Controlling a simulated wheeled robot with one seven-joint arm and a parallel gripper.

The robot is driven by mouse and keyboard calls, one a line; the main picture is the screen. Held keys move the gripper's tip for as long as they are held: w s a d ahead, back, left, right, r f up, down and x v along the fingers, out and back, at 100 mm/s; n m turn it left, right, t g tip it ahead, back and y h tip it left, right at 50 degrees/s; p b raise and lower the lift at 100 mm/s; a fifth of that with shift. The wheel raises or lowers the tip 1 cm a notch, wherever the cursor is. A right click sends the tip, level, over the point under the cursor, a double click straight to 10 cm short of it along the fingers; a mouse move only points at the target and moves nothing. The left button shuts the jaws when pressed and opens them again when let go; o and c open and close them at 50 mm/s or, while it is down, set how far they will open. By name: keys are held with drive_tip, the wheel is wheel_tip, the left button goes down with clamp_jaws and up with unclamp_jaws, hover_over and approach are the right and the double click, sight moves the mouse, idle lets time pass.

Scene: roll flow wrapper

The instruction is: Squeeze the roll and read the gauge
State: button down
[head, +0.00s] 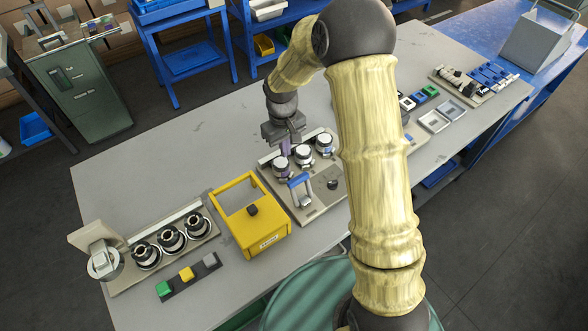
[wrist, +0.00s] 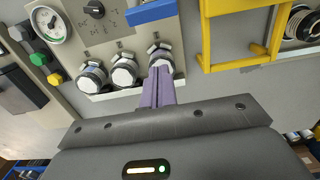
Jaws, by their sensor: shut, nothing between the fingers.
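A round white gauge (wrist: 48,23) with a dial face shows at the upper left of the wrist view; its reading is too small to tell. My arm hides it in the head view. Several metal-capped cylinders stand in a row on a beige panel (head: 309,213); I cannot tell which part is the roll. My gripper (wrist: 161,70) has purple fingers, shut together and empty. Its tips are at the rightmost cylinder (wrist: 160,55) in the wrist view, the leftmost (head: 281,170) in the head view. I cannot tell whether they touch it.
The panel also carries a black selector knob (wrist: 96,9) and a blue handle (head: 300,191). A yellow frame (head: 270,243) stands close to the panel. A fixture with dark round parts (head: 171,238) and coloured buttons (head: 187,273) lie beyond it.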

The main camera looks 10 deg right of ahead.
wheel_tip(320, 180, down, 7)
drive_tip(key=shift+s+p, duration=0.15)
drive_tip(key=shift+p, duration=0.55)
drive_tip(key=shift+s+d+f, duration=0.1)
drive_tip(key=shift+s+d, duration=0.1)
drive_tip(key=s+p, duration=0.1)
drive_tip(key=s+d+r, duration=0.1)
drive_tip(key=shift+s+d+p, duration=0.3)
drive_tip(key=shift+s+p, duration=0.05)
drive_tip(key=shift+s, duration=0.05)
drive_tip(key=shift+w, duration=0.15)
